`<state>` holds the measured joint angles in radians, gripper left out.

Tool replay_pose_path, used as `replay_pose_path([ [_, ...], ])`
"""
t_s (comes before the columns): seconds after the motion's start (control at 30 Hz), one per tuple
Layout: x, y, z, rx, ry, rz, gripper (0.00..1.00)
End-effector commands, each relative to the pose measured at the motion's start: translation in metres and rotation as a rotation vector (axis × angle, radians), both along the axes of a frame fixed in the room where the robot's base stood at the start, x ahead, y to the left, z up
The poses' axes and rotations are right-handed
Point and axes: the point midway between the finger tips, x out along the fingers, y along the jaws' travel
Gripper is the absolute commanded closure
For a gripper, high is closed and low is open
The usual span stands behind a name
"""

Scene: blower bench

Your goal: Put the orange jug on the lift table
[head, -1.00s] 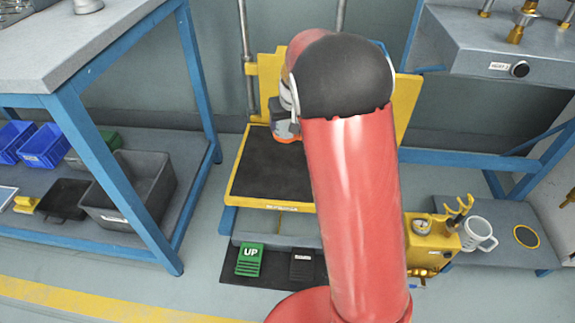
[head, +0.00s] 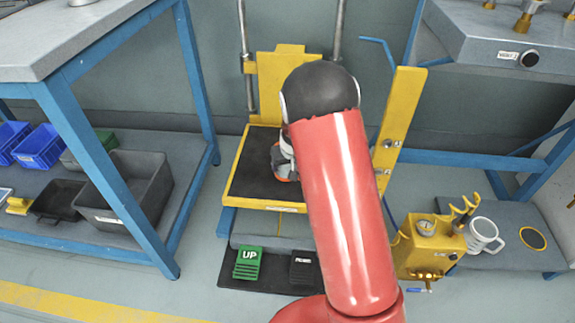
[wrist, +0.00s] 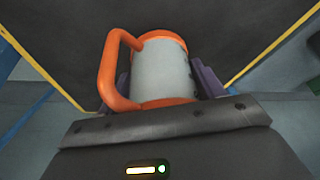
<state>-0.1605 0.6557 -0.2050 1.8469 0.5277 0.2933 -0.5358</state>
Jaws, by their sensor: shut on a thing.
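The jug (wrist: 162,70) has a pale grey body with an orange rim, base and handle. In the head view only a small orange part of it (head: 291,178) shows beside my arm, over the lift table. My gripper (wrist: 165,84) is shut on the jug, with a purple finger on either side and the handle to the left. The lift table (head: 250,172) has a black top with a yellow edge, and this top (wrist: 235,35) fills the background of the wrist view. I cannot tell whether the jug touches it. My arm hides the table's right part.
Green UP pedal (head: 247,262) and a dark pedal (head: 303,265) lie before the lift. A blue-legged bench (head: 120,130) stands left. A yellow fixture (head: 428,245) and a white mug (head: 484,234) are at right. A yellow post (head: 400,120) rises behind my arm.

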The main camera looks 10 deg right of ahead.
Motion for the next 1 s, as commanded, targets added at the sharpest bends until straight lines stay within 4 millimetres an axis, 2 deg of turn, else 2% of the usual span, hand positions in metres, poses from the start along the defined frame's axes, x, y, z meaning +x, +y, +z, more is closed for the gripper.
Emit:
replay_pose_path([
  [0.33, 0.001, 0.000, -0.004, 0.000, -0.002, 0.000, 0.61],
  [0.37, 0.000, 0.000, -0.003, 0.000, -0.002, 0.000, 0.30],
  [0.5, 0.000, 0.000, -0.002, 0.000, -0.002, 0.000, 0.12],
  [0.83, 0.000, 0.000, 0.001, 0.000, -0.002, 0.001, 0.11],
  [1.0, -0.006, 0.000, 0.021, 0.000, -0.006, 0.002, 0.11],
])
